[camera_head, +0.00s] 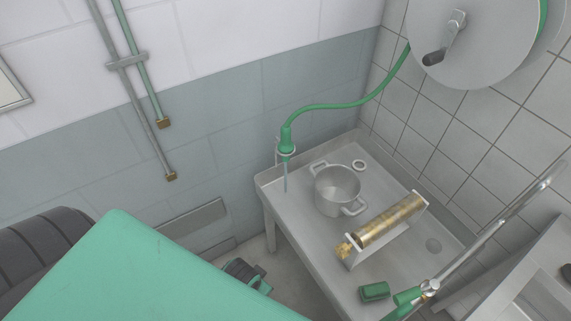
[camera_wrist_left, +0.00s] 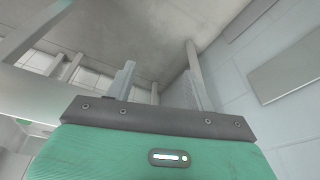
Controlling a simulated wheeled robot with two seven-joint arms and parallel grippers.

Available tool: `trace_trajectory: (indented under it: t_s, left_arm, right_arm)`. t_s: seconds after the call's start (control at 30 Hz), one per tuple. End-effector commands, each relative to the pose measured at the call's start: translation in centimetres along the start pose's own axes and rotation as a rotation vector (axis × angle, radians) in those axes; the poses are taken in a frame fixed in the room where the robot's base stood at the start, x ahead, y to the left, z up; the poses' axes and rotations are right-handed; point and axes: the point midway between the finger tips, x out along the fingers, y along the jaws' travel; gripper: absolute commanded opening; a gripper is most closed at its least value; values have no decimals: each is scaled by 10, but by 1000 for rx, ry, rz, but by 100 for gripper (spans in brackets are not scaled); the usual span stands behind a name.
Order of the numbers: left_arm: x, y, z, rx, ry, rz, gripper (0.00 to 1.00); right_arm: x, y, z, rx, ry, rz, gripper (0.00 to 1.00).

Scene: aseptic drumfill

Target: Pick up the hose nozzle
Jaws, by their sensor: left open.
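The hose nozzle (camera_head: 286,140) is a green fitting at the end of the green hose (camera_head: 340,104). It hangs upright with its tip down in a ring holder (camera_head: 285,151) by the back left corner of the steel table, with a thin bluish rod below it. My left gripper (camera_wrist_left: 160,76) shows in the left wrist view, its two grey fingers apart with nothing between them. The nozzle is not visible in that view. In the head view the left gripper cannot be made out clearly; my green arm link covers the lower left. My right gripper is not in view.
The steel table (camera_head: 290,224) bears a pot (camera_head: 337,190), a brass cylinder (camera_head: 391,221) on a stand, a small ring (camera_head: 359,165) and a green block (camera_head: 374,292). A hose reel (camera_head: 480,38) is at upper right. A steel lance (camera_head: 490,228) crosses the right side.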

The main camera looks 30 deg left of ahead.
Motion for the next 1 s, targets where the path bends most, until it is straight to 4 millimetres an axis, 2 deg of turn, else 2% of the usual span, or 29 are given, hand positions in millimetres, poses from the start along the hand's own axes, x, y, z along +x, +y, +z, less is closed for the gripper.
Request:
trace_trajectory:
  t_s: [0.03,0.1,0.27,0.4,0.57,0.77,0.87,1.0]
  left_arm:
    - [-19,-1,-7,1,12,-2,54]
    - [-43,-2,-14,7,21,-7,54]
    - [-89,-7,-28,58,46,-37,54]
    - [-124,-19,-51,228,82,-134,54]
    - [-131,-35,-81,489,99,-293,54]
    - [-128,-59,-130,888,79,-561,54]
    - [-125,-73,-163,1152,28,-755,54]
    - [-127,-91,-215,1555,-124,-1082,54]
  right_arm:
    - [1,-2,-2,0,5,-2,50]
    - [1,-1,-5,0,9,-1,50]
    - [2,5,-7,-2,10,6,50]
    - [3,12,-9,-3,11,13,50]
    - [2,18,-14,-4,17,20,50]
    - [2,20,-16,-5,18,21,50]
    - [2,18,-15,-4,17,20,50]
    - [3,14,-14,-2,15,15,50]
